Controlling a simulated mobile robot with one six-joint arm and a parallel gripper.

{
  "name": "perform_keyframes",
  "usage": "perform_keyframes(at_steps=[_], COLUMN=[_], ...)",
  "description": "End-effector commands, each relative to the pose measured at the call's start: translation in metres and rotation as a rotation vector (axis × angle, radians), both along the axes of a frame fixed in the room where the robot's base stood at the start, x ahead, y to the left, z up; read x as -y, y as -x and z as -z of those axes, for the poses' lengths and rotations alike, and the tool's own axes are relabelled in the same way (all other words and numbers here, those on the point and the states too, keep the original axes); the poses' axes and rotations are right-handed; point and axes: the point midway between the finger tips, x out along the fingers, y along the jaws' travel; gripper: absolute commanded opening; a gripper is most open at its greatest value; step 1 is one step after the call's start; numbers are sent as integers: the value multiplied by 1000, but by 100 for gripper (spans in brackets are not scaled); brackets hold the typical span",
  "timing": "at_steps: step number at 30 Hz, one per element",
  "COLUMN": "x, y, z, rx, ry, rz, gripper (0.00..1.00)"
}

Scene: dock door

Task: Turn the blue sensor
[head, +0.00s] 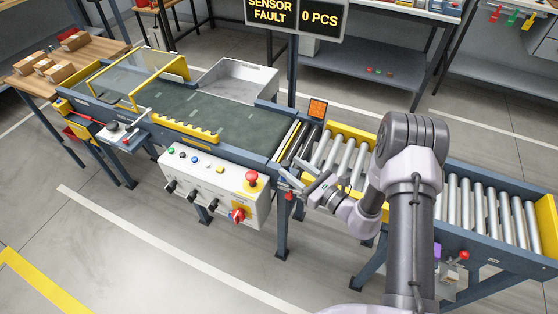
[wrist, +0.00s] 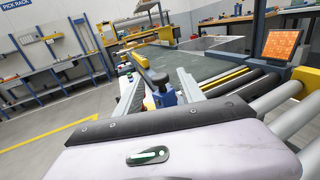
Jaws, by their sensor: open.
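The blue sensor (wrist: 166,98) shows in the wrist view as a small blue block with a dark yellow-ended piece above it, at the conveyor's near side. My gripper (wrist: 158,88) is open, with one grey finger on each side of the blue block in this picture. I cannot tell whether either finger touches it. In the head view my gripper (head: 283,180) is at the conveyor's near edge, where the belt meets the rollers. The sensor is not clear there, being small and partly covered by my gripper. An orange gridded panel (head: 317,109) stands across the rollers; it also shows in the wrist view (wrist: 283,44).
A hanging display (head: 297,14) reads "SENSOR FAULT" and "0 PCS". A control box (head: 214,186) with buttons, a red mushroom button and a red knob sits left of my gripper. The dark belt (head: 235,126) and rollers (head: 480,205) carry no boxes. Floor in front is clear.

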Motion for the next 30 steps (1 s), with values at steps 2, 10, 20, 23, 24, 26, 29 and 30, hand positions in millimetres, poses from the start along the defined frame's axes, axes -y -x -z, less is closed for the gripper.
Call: perform_keyframes(at_steps=[2, 10, 20, 23, 24, 26, 29, 30], x=[-16, -47, -50, -50, -50, -50, -50, -50], y=[-11, -38, -42, -42, -42, -42, -42, -42], z=[2, 1, -1, 0, 0, 0, 0, 0], rx=[3, -1, -2, -2, -2, -2, -2, -2], ry=[0, -1, -1, -1, -1, -1, -1, -1], rz=[-5, -3, -1, -2, -2, -2, -2, -2], gripper=[46, 46, 46, 28, 21, 9, 0, 0])
